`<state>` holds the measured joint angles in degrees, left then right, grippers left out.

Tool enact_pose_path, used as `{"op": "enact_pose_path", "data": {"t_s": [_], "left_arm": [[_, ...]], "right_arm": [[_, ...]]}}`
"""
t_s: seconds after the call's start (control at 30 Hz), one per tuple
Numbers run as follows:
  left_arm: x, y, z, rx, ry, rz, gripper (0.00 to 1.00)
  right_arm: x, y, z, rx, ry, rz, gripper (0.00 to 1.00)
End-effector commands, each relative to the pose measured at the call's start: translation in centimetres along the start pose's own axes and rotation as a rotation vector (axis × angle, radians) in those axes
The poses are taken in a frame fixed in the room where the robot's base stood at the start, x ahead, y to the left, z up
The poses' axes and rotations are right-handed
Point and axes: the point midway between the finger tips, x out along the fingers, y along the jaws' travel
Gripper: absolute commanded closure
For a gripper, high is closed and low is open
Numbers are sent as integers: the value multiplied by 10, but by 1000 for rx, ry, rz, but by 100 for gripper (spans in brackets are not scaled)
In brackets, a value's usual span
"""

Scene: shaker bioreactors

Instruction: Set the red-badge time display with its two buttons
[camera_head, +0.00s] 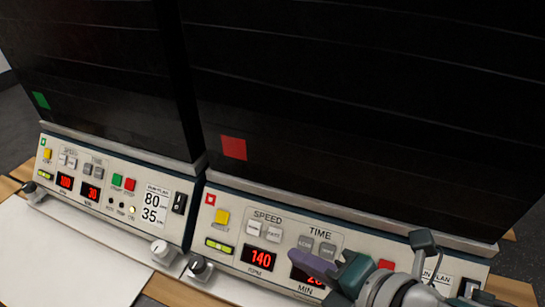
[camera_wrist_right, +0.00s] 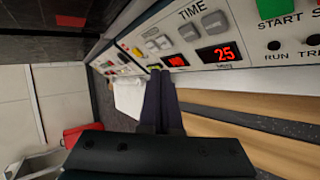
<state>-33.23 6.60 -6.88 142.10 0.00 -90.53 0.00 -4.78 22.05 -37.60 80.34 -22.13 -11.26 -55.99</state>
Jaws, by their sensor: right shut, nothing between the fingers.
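The red-badge shaker's front panel (camera_head: 222,232) is at the lower right in the head view, below a black housing with a red square (camera_head: 233,148). Its time display (camera_head: 308,277) is partly covered by my right gripper there; in the wrist view the time display (camera_wrist_right: 217,53) reads 25. The two grey time buttons (camera_head: 305,242) (camera_head: 327,249) sit above it and also show in the wrist view (camera_wrist_right: 215,22) (camera_wrist_right: 190,31). My right gripper (camera_head: 322,264) is shut and empty, in front of the time section. Contact with a button cannot be told. My left gripper is not in view.
The speed display (camera_head: 261,258) reads 140. The red-badge run-plan card (camera_head: 437,277) is mostly hidden by my right arm. A green-badge shaker panel (camera_head: 113,182) stands at left, its card showing 80 and 35. A white surface (camera_head: 55,262) lies before it. Knobs (camera_head: 200,266) project forward.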

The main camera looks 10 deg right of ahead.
Motion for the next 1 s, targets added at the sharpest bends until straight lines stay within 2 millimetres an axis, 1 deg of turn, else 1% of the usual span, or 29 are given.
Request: {"op": "enact_pose_path", "data": {"t_s": [0.17, 0.2, 0.77, 0.8, 1.0], "left_arm": [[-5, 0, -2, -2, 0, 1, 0], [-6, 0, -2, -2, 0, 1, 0], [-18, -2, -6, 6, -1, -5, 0], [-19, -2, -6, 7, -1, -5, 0], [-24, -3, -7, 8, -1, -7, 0]], "right_arm": [[-4, 3, -3, 383, 1, -1, 100], [-5, 3, -4, 487, 1, -2, 100], [-18, 10, -15, 1920, -2, -3, 100], [-18, 11, -16, 2024, -2, -3, 100], [-23, 13, -19, 2510, -1, -1, 100]]}}
